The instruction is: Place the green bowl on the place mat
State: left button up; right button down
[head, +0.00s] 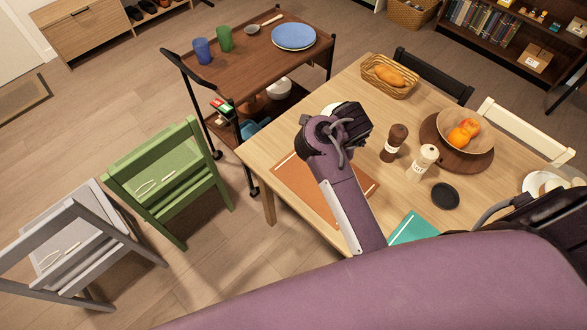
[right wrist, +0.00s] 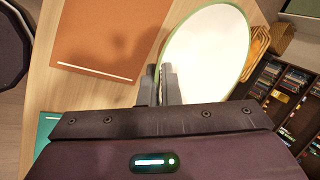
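The green bowl (right wrist: 207,52) shows in the right wrist view as a wide pale inside with a thin green rim. In the head view only a pale sliver of it (head: 329,109) shows past my gripper. My right gripper (right wrist: 162,82) has its fingers close together with the bowl's near rim between them. In the head view this gripper (head: 345,122) is over the table beside the mat's far edge. I cannot tell how high the bowl is. The brown-orange place mat (head: 301,186) lies flat and bare, partly hidden by my right arm; it also shows in the wrist view (right wrist: 108,35). My left gripper is not identifiable.
A bread basket (head: 374,86) stands behind the gripper. A brown mill (head: 394,143), a white shaker (head: 422,162), a black disc (head: 445,195) and a fruit bowl (head: 449,120) stand to the right. A teal item (head: 414,229) lies near the front. A cart (head: 262,65) stands beyond the table.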

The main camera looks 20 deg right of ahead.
jog(key=shift+w+a+f+b, duration=0.1)
jog(key=shift+f+b, duration=3.75)
jog(key=shift+f, duration=1.15)
jog(key=shift+w+a+f+b, duration=0.1)
jog(key=shift+f+b, duration=3.7)
jog(key=shift+f, duration=1.2)
jog(key=shift+f, duration=0.15)
jog(key=c, duration=1.6)
grip_release()
jog(key=shift+c, duration=0.2)
jog(key=p+v, duration=0.7)
jog(key=v, duration=0.5)
jog(key=shift+r, duration=0.2)
